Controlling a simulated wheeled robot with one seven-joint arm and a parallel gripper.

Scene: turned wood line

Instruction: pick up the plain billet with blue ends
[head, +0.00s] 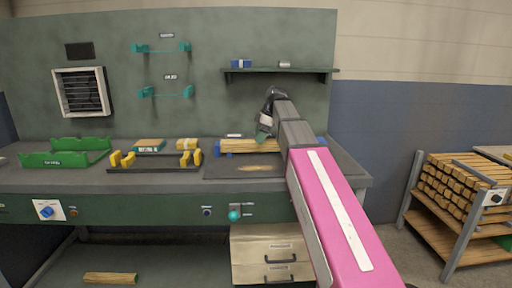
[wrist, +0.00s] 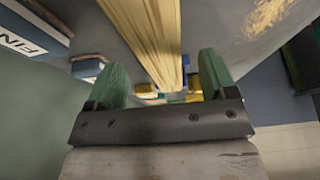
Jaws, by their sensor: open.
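In the wrist view the billet (wrist: 150,35) runs from the top edge down towards the space between the fingers. My gripper (head: 264,132) is above and close to the billet in the head view. Its two green fingers (wrist: 163,72) are apart, with nothing clearly held. Whether they touch the billet cannot be told.
A rack with yellow holders (head: 122,159) and a short yellowish piece (head: 187,144) stand left of the mat (head: 220,170). A green tray (head: 60,159) is farther left. A shelf (head: 280,70) hangs behind. A cart of stacked billets (head: 450,180) stands at right.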

